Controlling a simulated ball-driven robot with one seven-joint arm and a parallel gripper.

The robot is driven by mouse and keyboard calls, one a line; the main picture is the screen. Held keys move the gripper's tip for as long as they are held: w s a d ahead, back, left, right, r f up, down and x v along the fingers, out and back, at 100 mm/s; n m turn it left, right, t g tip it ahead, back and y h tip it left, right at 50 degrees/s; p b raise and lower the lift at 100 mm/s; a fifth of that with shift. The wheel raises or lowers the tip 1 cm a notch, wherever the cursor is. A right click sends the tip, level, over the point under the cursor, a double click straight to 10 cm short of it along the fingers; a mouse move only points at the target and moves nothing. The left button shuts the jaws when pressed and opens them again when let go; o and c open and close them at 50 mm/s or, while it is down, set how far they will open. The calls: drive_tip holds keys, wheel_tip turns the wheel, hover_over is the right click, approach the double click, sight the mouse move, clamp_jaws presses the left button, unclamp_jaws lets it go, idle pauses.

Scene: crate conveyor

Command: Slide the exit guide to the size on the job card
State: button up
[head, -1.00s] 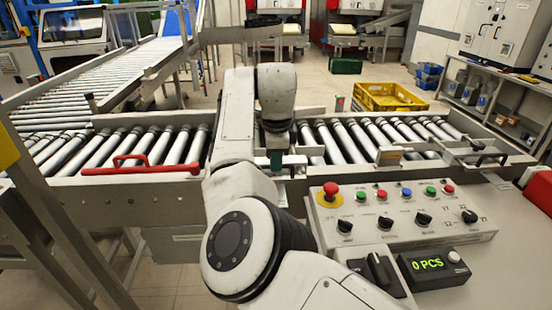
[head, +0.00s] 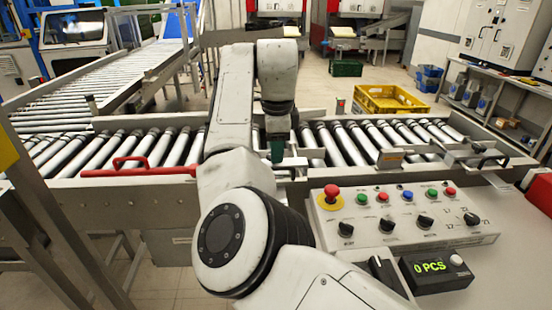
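What looks like the exit guide, a metal rail with a black handle (head: 490,160), lies across the right end of the roller conveyor (head: 448,132). I cannot make out a job card. My gripper (head: 277,152), with dark green fingers, points down over the near side of the conveyor, well left of the guide. It is small and partly covered by my arm, so its opening cannot be told. I see nothing held in it.
A control panel (head: 400,240) with a red stop button (head: 331,194), coloured buttons and knobs stands at the near right. A red handle (head: 135,170) lies along the left near rail. A yellow crate (head: 390,100) stands on the floor behind.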

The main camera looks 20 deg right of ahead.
wheel_tip(320, 180, up, 6)
drive_tip(key=s, duration=0.1)
drive_tip(key=shift+a, duration=0.15)
idle(0.5)
